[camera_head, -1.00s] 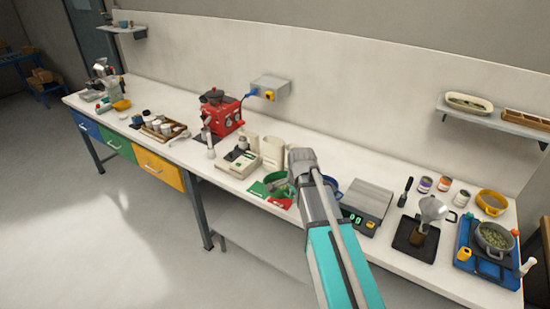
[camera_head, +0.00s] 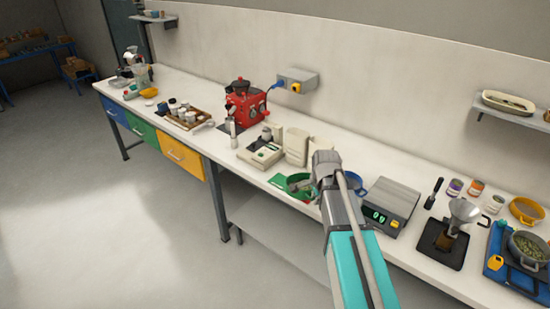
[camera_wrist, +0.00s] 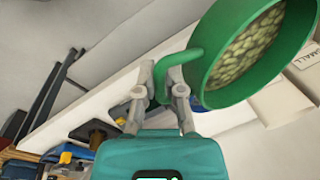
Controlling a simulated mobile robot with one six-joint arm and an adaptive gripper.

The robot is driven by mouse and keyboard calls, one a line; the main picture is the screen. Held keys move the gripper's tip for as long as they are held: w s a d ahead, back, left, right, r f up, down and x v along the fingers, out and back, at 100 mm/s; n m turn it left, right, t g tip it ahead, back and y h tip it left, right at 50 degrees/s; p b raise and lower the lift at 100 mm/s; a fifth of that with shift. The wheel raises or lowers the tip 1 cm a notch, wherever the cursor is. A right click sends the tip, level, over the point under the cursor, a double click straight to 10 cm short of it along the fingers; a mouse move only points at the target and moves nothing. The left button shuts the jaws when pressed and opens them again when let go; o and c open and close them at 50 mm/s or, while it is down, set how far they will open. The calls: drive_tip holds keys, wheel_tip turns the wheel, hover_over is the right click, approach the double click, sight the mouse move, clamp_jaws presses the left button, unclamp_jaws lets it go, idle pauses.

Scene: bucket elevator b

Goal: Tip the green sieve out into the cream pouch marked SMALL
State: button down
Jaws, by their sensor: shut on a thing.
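My gripper (camera_wrist: 168,82) is shut on the curved handle of the green sieve (camera_wrist: 222,75). The sieve holds many pale green beans, and they lie inside its rim. In the head view the sieve (camera_head: 297,183) is low beside my gripper (camera_head: 326,172), partly hidden by it. The cream pouch marked SMALL (camera_wrist: 303,68) shows at the right edge of the wrist view, beyond the sieve and partly hidden by it. Cream pouches (camera_head: 296,146) stand behind the sieve in the head view, where their markings are too small to read.
A digital scale (camera_head: 390,203) and a blue round item (camera_head: 354,182) are right of my gripper. A white device (camera_head: 261,153) and a red machine (camera_head: 244,103) are to the left. A funnel stand (camera_head: 458,220) is further right. The floor in front is clear.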

wheel_tip(320, 180, down, 5)
drive_tip(key=b, duration=0.4)
drive_tip(key=shift+f, duration=0.15)
drive_tip(key=shift+a, duration=0.1)
